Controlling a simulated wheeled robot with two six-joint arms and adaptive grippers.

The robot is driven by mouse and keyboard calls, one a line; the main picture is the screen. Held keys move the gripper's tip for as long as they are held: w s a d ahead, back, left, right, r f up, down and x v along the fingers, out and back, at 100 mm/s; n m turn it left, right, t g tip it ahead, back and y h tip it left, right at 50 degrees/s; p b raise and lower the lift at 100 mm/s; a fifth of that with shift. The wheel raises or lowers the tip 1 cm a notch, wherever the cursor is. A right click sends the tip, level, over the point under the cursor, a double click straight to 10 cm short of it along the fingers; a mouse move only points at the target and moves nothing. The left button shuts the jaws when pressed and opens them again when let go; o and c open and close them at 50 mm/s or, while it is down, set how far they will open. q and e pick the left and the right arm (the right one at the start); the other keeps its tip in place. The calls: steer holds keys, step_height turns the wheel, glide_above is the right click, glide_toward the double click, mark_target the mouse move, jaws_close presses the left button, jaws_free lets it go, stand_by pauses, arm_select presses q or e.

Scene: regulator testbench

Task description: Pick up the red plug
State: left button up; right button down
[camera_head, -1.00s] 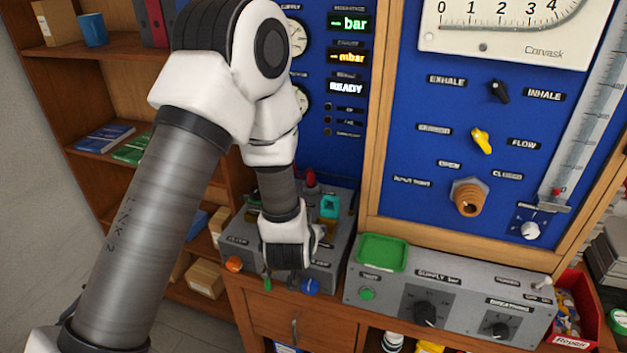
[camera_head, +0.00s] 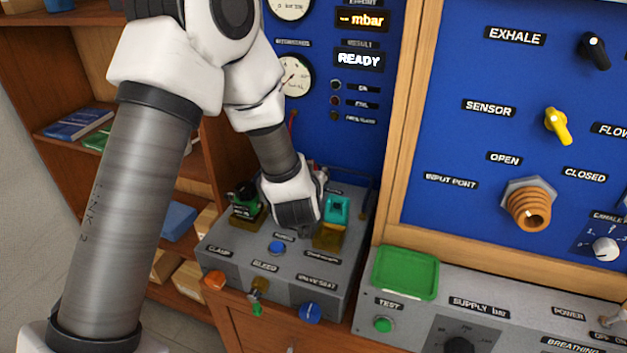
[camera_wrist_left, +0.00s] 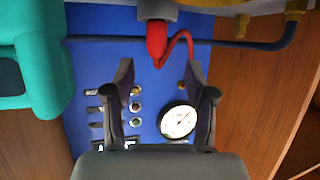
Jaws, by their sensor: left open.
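The red plug (camera_wrist_left: 156,38) shows in the left wrist view at the top centre, hanging from a grey fitting, with a curled red lead beside it. My left gripper (camera_wrist_left: 160,76) is open and empty. Its two fingertips point towards the plug, one on each side of its line, with a gap between them and the plug. In the head view my left gripper (camera_head: 296,205) is over the grey bench box, and its wrist hides the plug and the fingertips.
A teal part (camera_head: 337,208) stands right of my gripper and looms at the left in the wrist view (camera_wrist_left: 40,65). A green clamp-like part (camera_head: 245,200) is on the left of the box. A green tray (camera_head: 405,272) lies to the right. The blue panel (camera_head: 345,150) rises behind.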

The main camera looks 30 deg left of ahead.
arm_select(q)
steer(key=x, duration=0.1)
steer(key=p+x, duration=0.1)
steer(key=x, duration=0.2)
steer(key=shift+w+d+r+p, duration=0.1)
steer(key=shift+w+r+p, duration=0.1)
steer(key=shift+w+p, duration=0.25)
steer(key=shift+w+a+f, duration=0.2)
steer(key=shift+w+f, duration=0.1)
steer(key=shift+f, duration=0.05)
steer(key=shift+s+d+r, duration=0.1)
steer(key=shift+s+r, duration=0.05)
jaws_close()
